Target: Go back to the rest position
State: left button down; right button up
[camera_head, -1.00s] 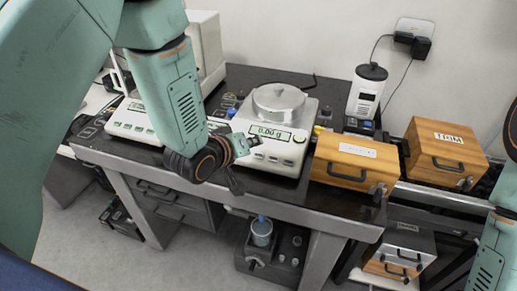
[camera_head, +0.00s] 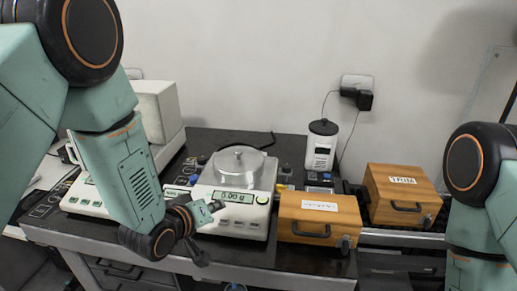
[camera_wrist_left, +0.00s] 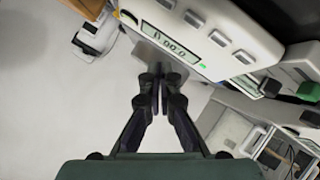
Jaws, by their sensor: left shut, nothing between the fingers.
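My left gripper (camera_head: 208,212) is in front of the white weighing scale (camera_head: 240,209) in the head view, near its lower left front corner. In the left wrist view its fingers (camera_wrist_left: 161,82) are shut with nothing between them, and the scale's front panel (camera_wrist_left: 190,38) lies beyond them. The scale shows 0.00 g and its round metal pan (camera_head: 240,160) is empty. My right arm (camera_head: 475,200) shows at the right edge, but its gripper is out of view.
A wooden box (camera_head: 318,218) with a handle stands right of the scale, and another wooden box (camera_head: 400,193) is farther right. A white container with a black lid (camera_head: 321,146) stands behind. A second scale (camera_head: 88,196) is partly hidden behind my left arm.

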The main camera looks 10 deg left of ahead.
pick_arm(q)
jog(key=s+a+f+m+g+y+b, duration=0.1)
jog(key=s+f+g, duration=0.3)
jog(key=s+f, duration=0.4)
jog(key=s+a+f+m+g+y+b, duration=0.1)
jog(key=s+f, duration=0.7)
jog(key=s, duration=0.8)
jog(key=s+a+f+m+g+y+b, duration=0.1)
jog(key=s+f+g, duration=0.5)
jog(key=s, duration=0.6)
jog(key=a+f+m+b, duration=0.1)
jog(key=a+f+b, duration=0.1)
jog(key=a, duration=0.1)
jog(key=shift+s+f+g+y, duration=0.3)
jog(key=shift+s+f+g, duration=0.05)
jog(key=shift+s+g, duration=0.05)
jog(key=shift+s, duration=0.15)
